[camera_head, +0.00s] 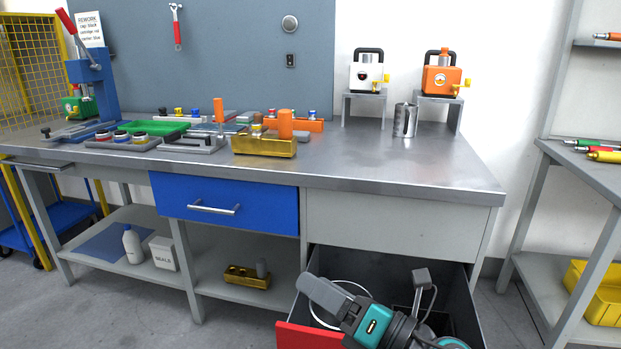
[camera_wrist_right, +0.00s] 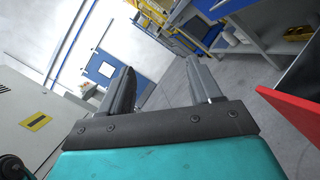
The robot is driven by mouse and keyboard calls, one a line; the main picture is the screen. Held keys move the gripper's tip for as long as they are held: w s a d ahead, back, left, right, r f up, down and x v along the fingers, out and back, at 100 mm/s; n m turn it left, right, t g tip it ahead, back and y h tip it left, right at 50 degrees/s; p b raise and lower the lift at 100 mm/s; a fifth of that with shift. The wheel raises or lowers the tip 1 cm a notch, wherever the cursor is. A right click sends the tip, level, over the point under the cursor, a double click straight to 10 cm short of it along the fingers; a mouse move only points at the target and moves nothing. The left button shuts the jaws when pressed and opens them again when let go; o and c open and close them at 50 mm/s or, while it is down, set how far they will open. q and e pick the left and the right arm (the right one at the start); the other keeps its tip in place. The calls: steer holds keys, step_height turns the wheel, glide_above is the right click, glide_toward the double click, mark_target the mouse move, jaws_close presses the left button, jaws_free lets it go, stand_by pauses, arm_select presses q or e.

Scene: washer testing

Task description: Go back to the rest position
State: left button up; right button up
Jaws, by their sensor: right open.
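My right gripper (camera_head: 322,294) is at the bottom centre of the head view, in front of and partly over the open lower drawer. Its dark grey fingers point up and left from a teal body. In the right wrist view the two fingers (camera_wrist_right: 160,92) stand wide apart with nothing between them. My left gripper is in neither view.
The open drawer's red front (camera_head: 305,337) is close beside my right gripper, and also shows in the wrist view (camera_wrist_right: 300,112). The steel workbench (camera_head: 400,175) holds a green tray, a brass block and several small parts. The blue drawer (camera_head: 225,203) is shut.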

steer(key=s+d+f+m+t+h, duration=0.1)
steer(key=d+f+m+t+h, duration=0.15)
steer(key=d+m+h, duration=0.8)
steer(key=s+d+f+m+t+h, duration=0.1)
steer(key=d+f+m+h, duration=0.35)
steer(key=m, duration=1.05)
steer(key=s+d+f+m+g, duration=0.2)
steer(key=s+f+m+g, duration=0.35)
steer(key=s, duration=0.55)
steer(key=s+d+f+m+g, duration=0.2)
steer(key=s+f+m+g, duration=0.35)
steer(key=s, duration=0.45)
steer(key=w+a+f+n+t+y, duration=0.2)
steer(key=w+a+f+t, duration=0.3)
steer(key=w, duration=0.4)
arm_select(q)
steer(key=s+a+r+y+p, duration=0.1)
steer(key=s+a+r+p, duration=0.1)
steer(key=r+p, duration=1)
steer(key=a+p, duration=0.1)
steer(key=p, duration=0.4)
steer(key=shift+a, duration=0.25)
arm_select(e)
step_height(320, 180, up, 13)
steer(key=s+d+t, duration=0.1)
steer(key=shift+s+d+r+h, duration=0.15)
steer(key=shift+s+d+h, duration=0.15)
steer(key=shift+s+d, duration=0.1)
